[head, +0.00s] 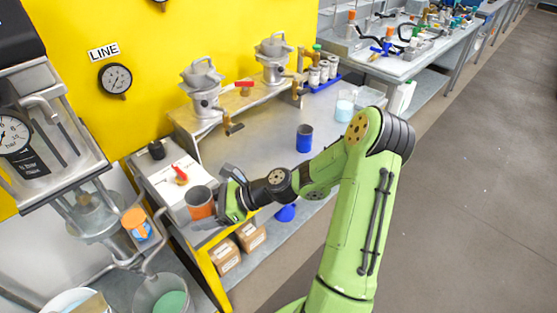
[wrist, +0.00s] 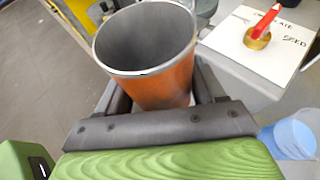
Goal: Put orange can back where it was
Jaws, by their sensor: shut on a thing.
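The orange can (head: 201,205) is an open-topped cylinder with a grey metal rim and grey inside. My gripper (head: 217,201) is shut on it, with a finger on either side, at the left front corner of the bench. The wrist view shows the can (wrist: 160,82) between the dark fingers (wrist: 160,95), its open mouth tilted toward the camera and empty as far as I see. Its lower end is hidden by my gripper, so I cannot tell whether it touches anything.
A blue can (head: 304,138) stands on the grey bench (head: 262,140). Cardboard boxes (head: 226,256) sit below. The middle bench has free room.

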